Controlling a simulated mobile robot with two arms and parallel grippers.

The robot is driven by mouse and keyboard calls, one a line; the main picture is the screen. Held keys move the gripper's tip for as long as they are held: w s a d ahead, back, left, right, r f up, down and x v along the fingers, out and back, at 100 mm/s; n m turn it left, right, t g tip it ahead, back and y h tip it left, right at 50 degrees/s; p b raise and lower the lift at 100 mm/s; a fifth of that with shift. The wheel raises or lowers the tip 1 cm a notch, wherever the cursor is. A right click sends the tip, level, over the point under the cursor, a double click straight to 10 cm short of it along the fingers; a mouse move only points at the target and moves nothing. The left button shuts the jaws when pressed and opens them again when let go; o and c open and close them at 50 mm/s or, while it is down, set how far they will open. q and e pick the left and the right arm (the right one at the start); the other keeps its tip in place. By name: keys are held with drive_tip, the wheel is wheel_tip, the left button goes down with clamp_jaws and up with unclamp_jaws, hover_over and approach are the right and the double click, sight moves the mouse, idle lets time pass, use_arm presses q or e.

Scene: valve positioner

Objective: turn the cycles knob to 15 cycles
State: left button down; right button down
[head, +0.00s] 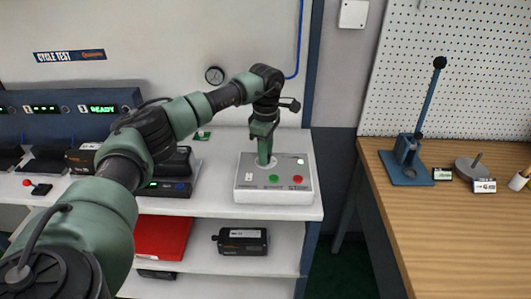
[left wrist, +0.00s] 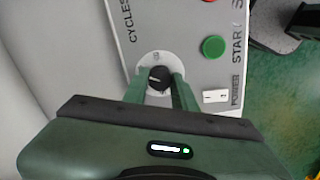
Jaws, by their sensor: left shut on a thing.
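The grey-white control box (head: 247,196) stands on the white bench top. My left gripper (head: 264,158) reaches down onto the rear part of its top face. In the left wrist view the black cycles knob (left wrist: 159,74) sits on a pale round dial (left wrist: 147,64) beside the CYCLES lettering. The green fingers of my left gripper (left wrist: 160,82) are on either side of the knob, shut on it. The fingers hide much of the dial's scale, so I cannot read the setting. In the head view the gripper hides the knob. My right gripper is not in view.
The box also carries a green START button (head: 273,178), a red STOP button (head: 298,180) and a white POWER rocker (left wrist: 215,96). A dark device (head: 178,165) stands left of the box. A wooden bench (head: 440,220) is at the right, across a gap.

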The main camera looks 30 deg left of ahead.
use_arm(q)
drive_tip(key=shift+r, duration=0.1)
idle(0.3)
drive_tip(key=c, duration=1.1)
unclamp_jaws()
wheel_tip(320, 180, up, 8)
drive_tip(key=shift+f+b, duration=0.1)
drive_tip(key=shift+b, duration=0.5)
